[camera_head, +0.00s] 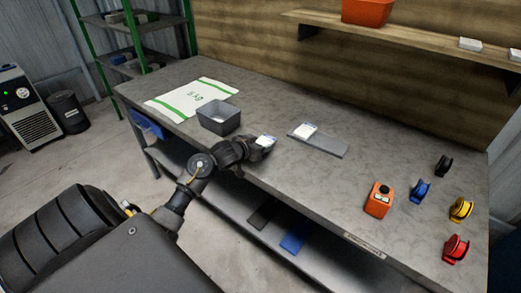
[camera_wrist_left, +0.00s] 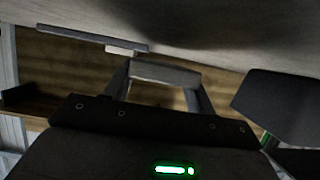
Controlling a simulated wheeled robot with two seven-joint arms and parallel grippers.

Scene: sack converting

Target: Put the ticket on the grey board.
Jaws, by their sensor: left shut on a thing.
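My left gripper (camera_head: 258,146) is shut on a small white ticket (camera_head: 265,141) and holds it over the front part of the bench, between the grey bin and the grey board. In the left wrist view the ticket (camera_wrist_left: 165,74) sits between the two fingers of the left gripper (camera_wrist_left: 160,88). The grey board (camera_head: 328,145) lies flat to the right of the gripper, apart from it. A white piece (camera_head: 306,129) lies on the board's left end. The board (camera_wrist_left: 85,37) also shows in the left wrist view. My right gripper is not in view.
A grey bin (camera_head: 219,126) stands just left of the gripper, behind my arm. A white sack with green stripes (camera_head: 170,103) lies farther left. An orange device (camera_head: 379,200) and several coloured rolls stand at right. A shelf (camera_head: 400,39) hangs above the bench.

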